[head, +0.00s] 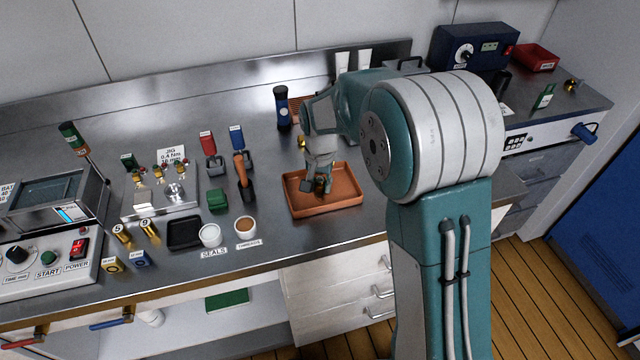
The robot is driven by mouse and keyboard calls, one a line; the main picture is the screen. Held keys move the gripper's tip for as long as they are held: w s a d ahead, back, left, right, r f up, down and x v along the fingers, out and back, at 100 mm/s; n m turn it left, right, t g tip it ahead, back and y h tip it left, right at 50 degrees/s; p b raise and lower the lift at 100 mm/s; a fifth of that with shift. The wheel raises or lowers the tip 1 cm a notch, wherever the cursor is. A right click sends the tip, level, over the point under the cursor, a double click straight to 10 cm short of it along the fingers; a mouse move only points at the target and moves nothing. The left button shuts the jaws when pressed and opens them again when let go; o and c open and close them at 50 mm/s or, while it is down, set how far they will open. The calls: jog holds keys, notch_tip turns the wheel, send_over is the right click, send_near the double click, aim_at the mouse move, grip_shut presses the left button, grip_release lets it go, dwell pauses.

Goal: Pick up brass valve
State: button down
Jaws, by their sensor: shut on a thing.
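My gripper (318,184) points down into the orange tray (343,204) near the middle of the bench. It is shut on a small brass valve, which is mostly hidden between the fingers; only a bit of brass colour shows there. The held piece is low, inside the tray's outline. I cannot tell if it touches the tray floor. Another small brass piece (302,142) shows just behind the wrist, partly hidden.
A metal jig (160,200) with several brass fittings stands to the left. A green block (217,199), black tray (185,233) and two small cups lie left of the orange tray. A dark blue bottle (282,107) stands behind.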

aim_at(319, 179)
jog(key=shift+r, duration=0.4)
notch_tip(319, 179, up, 3)
jog(key=shift+f, duration=0.2)
jog(key=s+a+r, duration=0.5)
jog(key=s+r, duration=0.4)
jog(key=s, duration=0.4)
jog(key=shift+a+r, duration=0.2)
jog(key=shift+r, duration=0.1)
